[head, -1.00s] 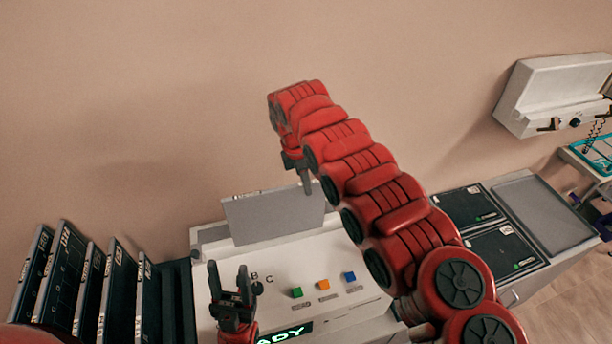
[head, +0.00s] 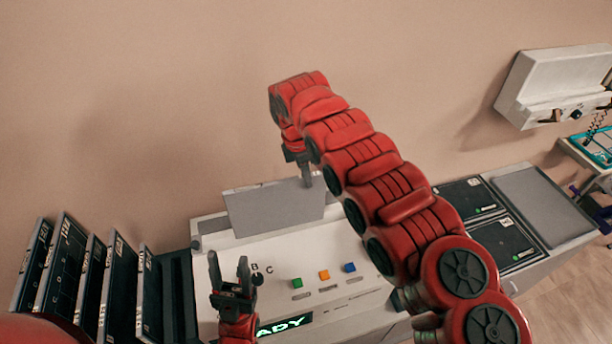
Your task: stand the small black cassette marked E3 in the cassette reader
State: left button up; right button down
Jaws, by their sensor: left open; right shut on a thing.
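A flat plate (head: 275,208), its plain grey face toward me, stands almost upright at the back of the white cassette reader (head: 240,255). My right gripper (head: 306,180) is shut at the plate's upper right edge; the arm partly hides the grip. Whether the plate's lower edge sits in a slot is unclear. My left gripper (head: 230,262) is open and empty, fingers up, over the reader's front left.
Several black cassettes (head: 70,262) stand in a rack at the left. Green, orange and blue buttons (head: 323,275) and a lit display (head: 284,325) are on the reader. Dark panels (head: 503,245) and a bare grey tray (head: 540,205) lie at right. A white box (head: 560,85) hangs on the wall.

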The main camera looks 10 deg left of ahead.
jog(key=shift+f, duration=0.1)
dwell(0.4)
jog(key=b, duration=0.3)
send_over(307, 204)
jog(key=shift+f, duration=2.65)
jog(key=shift+w+a+f+b, duration=0.1)
jog(key=shift+w+f+b, duration=0.05)
jog(key=shift+f+b, duration=1.2)
jog(key=shift+w+f+b, duration=0.1)
jog(key=shift+f+b, duration=0.8)
jog(key=shift+f, duration=0.8)
jog(key=c, duration=0.8)
grip_release()
jog(key=shift+o, duration=0.2)
